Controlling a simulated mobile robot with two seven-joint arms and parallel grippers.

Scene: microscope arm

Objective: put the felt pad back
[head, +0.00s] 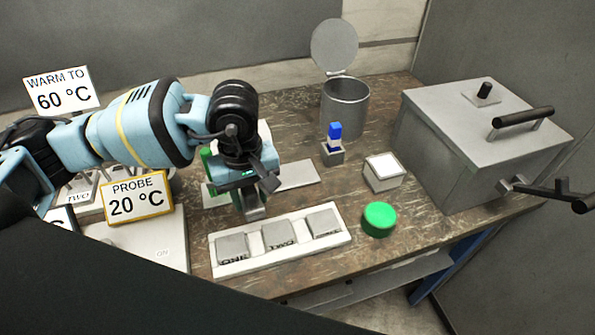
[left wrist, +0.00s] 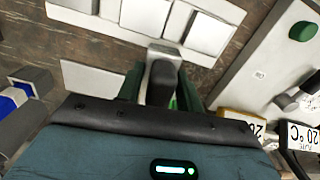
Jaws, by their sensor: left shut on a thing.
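My left gripper (head: 254,208) points down just behind the tray of labelled tiles. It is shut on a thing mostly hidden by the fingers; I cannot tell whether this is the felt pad. No other thing is clearly the felt pad. My right gripper is not in view.
A white tray (head: 228,268) holds grey tiles. A green disc (head: 379,218), a white-topped box (head: 384,172), a blue-topped item (head: 335,133) and an open canister (head: 345,105) stand to the right. A large lidded metal box (head: 460,150) fills the right end. Signs stand left.

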